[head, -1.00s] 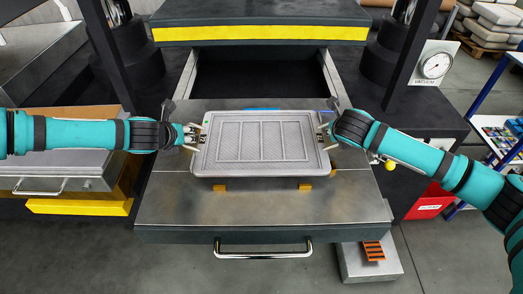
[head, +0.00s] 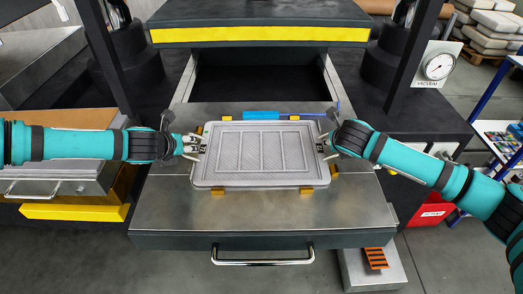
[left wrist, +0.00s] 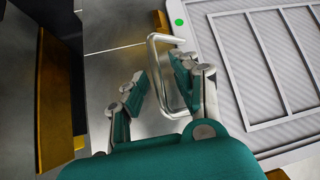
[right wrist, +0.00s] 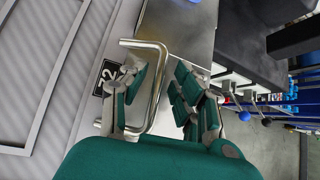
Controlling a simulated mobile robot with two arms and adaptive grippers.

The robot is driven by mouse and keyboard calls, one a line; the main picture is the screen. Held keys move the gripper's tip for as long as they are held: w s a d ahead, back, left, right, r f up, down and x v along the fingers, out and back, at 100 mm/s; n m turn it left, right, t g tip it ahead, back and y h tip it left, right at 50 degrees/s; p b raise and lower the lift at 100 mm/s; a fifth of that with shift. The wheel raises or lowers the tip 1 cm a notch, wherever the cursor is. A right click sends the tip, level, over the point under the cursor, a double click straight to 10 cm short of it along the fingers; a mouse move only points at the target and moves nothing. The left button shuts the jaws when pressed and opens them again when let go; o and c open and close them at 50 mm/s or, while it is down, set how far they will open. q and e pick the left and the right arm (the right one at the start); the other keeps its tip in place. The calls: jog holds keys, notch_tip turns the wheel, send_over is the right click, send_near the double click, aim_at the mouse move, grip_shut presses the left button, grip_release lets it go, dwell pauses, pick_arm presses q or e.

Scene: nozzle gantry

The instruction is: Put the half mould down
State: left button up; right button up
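The half mould (head: 260,181) is a grey rectangular plate with a raised rim and ribbed panels. It lies flat on the steel drawer top (head: 255,215), among small orange blocks (head: 219,190). It has a metal loop handle at each short side. My left gripper (head: 192,146) is at the left handle; in the left wrist view its fingers (left wrist: 160,88) stand apart beside the handle loop (left wrist: 153,60). My right gripper (head: 325,143) is at the right handle; in the right wrist view its fingers (right wrist: 158,92) are spread, with the handle bar (right wrist: 157,80) between them.
A blue part (head: 262,116) lies behind the mould. The dark press opening (head: 260,80) is behind the drawer, under a yellow-striped beam (head: 260,35). A drawer handle (head: 262,260) is in front. A vacuum gauge (head: 438,66) stands at right. The drawer's front strip is clear.

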jog(key=shift+s+r, duration=0.15)
jog(key=shift+r, duration=0.05)
pick_arm(q)
jog(key=v, duration=1.1)
jog(key=shift+s+r, duration=0.2)
jog(key=shift+r, duration=0.05)
pick_arm(e)
jog(key=v, duration=1.1)
jog(key=shift+s+a+r, duration=0.2)
jog(key=shift+s+r, duration=0.05)
pick_arm(q)
jog(key=shift+a, duration=0.15)
